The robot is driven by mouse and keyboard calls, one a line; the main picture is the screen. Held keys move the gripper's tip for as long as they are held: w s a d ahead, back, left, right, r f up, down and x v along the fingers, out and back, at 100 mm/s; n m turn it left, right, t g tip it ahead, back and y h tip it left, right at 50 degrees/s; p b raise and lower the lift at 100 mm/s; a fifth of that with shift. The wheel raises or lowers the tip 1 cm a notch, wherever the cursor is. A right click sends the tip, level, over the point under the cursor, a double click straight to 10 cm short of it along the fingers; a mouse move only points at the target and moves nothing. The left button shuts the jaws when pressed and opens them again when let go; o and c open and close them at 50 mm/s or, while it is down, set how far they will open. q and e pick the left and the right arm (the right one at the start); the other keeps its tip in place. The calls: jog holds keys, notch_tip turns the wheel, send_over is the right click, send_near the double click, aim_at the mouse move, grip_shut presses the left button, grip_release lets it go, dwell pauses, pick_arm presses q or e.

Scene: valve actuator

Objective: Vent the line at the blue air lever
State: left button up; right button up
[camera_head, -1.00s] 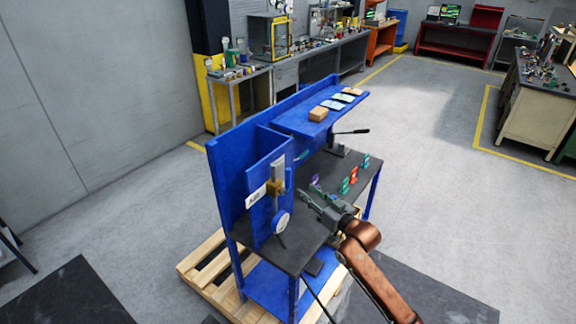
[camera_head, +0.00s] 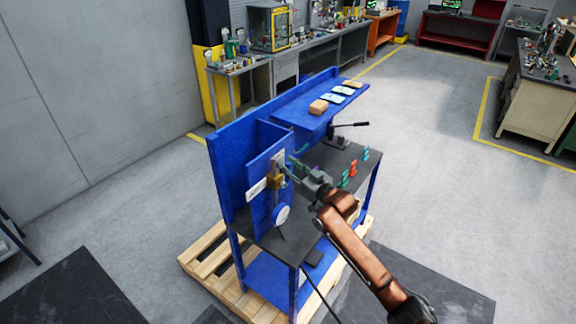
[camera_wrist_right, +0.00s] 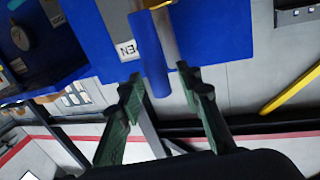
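The blue air lever (camera_wrist_right: 152,55) shows in the right wrist view as a blue handle, its free end reaching down between my right gripper's fingertips. My right gripper (camera_wrist_right: 158,82) is open, with one green finger on each side of the lever's end and gaps visible. In the head view my right gripper (camera_head: 294,166) is at the blue panel, next to the brass valve body (camera_head: 276,182); the lever cannot be made out there. A white label (camera_head: 257,190) is on the panel to the left. My left gripper is not in view.
A round white-faced gauge (camera_head: 282,215) sits below the valve. Several coloured tags (camera_head: 352,168) stand on the dark bench top (camera_head: 322,184) to the right. A blue shelf (camera_head: 300,118) with small boxes is above. A wooden pallet (camera_head: 205,262) lies under the bench.

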jog(key=shift+c, duration=0.6)
grip_shut()
